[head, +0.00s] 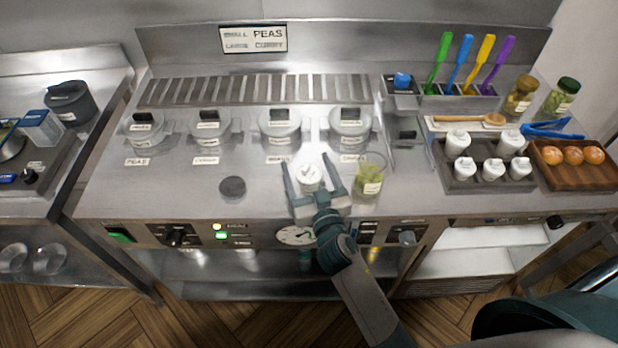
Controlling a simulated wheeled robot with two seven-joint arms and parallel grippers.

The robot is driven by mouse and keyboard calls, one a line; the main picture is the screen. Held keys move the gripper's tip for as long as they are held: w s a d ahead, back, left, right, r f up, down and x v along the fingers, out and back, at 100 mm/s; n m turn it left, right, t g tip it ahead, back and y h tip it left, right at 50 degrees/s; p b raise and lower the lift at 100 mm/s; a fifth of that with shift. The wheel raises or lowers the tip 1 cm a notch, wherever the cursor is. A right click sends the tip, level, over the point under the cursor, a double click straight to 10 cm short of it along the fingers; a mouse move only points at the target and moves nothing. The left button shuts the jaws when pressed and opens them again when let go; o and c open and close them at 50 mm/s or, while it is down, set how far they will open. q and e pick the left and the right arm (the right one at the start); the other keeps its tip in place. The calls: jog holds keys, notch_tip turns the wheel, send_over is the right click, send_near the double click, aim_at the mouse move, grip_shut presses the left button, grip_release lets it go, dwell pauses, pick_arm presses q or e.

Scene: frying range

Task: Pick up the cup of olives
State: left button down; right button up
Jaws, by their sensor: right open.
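A clear cup with green contents, likely the olives (370,178), stands upright on the steel range top near the front edge. It has a small white label. My right gripper (306,166) is open just left of this cup, with its fingers pointing to the back. The right finger is between the shaker and the cup, seemingly apart from the cup. My left gripper is not in view.
Several lidded pots (280,125) stand in a row behind. A dark round disc (232,187) lies to the left. At right are a tray of white shakers (447,183), a wooden tray of orange items (553,182), blue tongs (547,131) and two jars (562,98).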

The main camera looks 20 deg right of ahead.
jog(key=shift+w, duration=0.7)
jog(key=shift+c, duration=0.6)
jog(key=c, duration=0.8)
jog(key=shift+o, duration=0.2)
jog(key=shift+r, duration=0.15)
notch_tip(320, 180, up, 10)
jog(key=shift+f, duration=0.1)
